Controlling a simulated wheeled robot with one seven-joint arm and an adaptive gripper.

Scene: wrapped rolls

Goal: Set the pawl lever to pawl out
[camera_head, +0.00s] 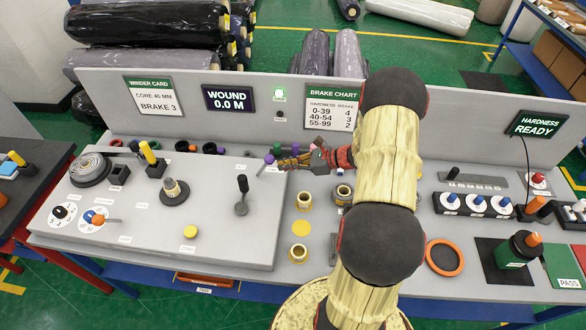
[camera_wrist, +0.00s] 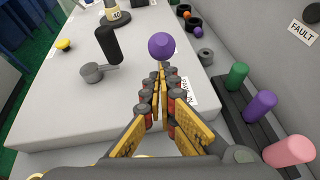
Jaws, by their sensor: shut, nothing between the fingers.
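The pawl lever has a round purple knob (camera_head: 269,158) and sits near the back right of the grey raised panel (camera_head: 130,240). In the wrist view the purple knob (camera_wrist: 161,45) is just beyond my fingertips. A white label reading "PAWL IN" (camera_wrist: 187,91) lies beside my fingers on the panel's right side. My gripper (camera_head: 280,161) is shut and empty, with its tips close to the knob; it also fills the lower middle of the wrist view (camera_wrist: 160,76). I cannot tell whether the tips touch the knob. The lever's shaft is mostly hidden by my fingers.
A black-handled crank (camera_head: 241,196) stands on the panel to the left of my gripper. Green, purple and pink pegs (camera_wrist: 259,106) stand in a dark rack on the right in the wrist view. An upright back wall (camera_head: 420,130) with signs runs behind the bench.

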